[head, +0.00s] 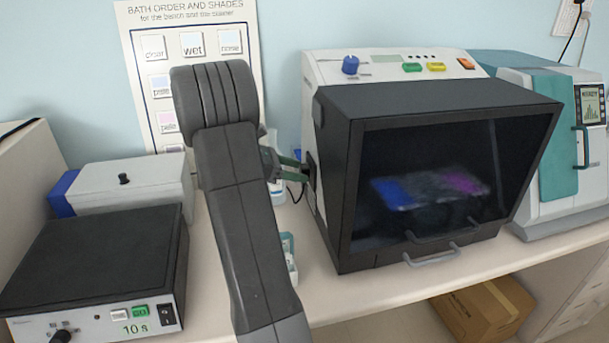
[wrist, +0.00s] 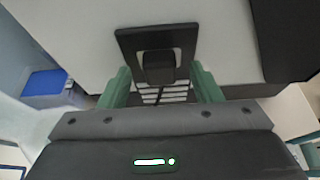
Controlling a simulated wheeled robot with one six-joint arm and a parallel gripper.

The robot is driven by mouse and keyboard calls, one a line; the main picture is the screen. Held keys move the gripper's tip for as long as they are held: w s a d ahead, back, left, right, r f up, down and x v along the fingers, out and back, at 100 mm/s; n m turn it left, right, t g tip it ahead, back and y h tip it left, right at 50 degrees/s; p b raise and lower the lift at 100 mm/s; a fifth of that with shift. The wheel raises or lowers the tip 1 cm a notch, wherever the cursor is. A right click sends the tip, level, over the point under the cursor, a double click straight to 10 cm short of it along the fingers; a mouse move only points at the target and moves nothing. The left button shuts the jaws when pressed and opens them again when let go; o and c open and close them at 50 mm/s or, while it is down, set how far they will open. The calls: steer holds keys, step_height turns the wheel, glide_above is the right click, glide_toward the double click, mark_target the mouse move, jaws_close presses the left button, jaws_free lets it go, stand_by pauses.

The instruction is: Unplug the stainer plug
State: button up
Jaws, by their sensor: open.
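The stainer (head: 335,68) is a white and black machine with a dark window, standing right of my arm. In the wrist view, the black stainer plug (wrist: 158,66) sits at a square black socket plate (wrist: 128,42) on the white side wall. My gripper (wrist: 160,78) is open, with one green finger on each side of the plug; I cannot tell whether either touches it. In the head view, my gripper (head: 292,169) points right at the stainer's left side, close to the dark socket plate (head: 311,172). The plug itself is mostly hidden there.
A black-topped box with a 10 s display (head: 137,326) and a grey box with a blue end (head: 130,190) stand left of my arm. Small bench items (head: 290,258) sit behind my forearm. A teal and white machine (head: 510,70) stands right of the stainer.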

steer(key=shift+w+d+f, duration=0.1)
steer(key=shift+d+f, duration=0.1)
steer(key=shift+d, duration=0.25)
steer(key=shift+p, duration=0.4)
stand_by(1.1)
steer(key=shift+c, duration=0.5)
jaws_close()
steer(key=s+a+p, duration=0.1)
steer(key=a, duration=0.5)
steer(key=shift+p, duration=0.3)
steer(key=shift+s, duration=0.2)
stand_by(0.5)
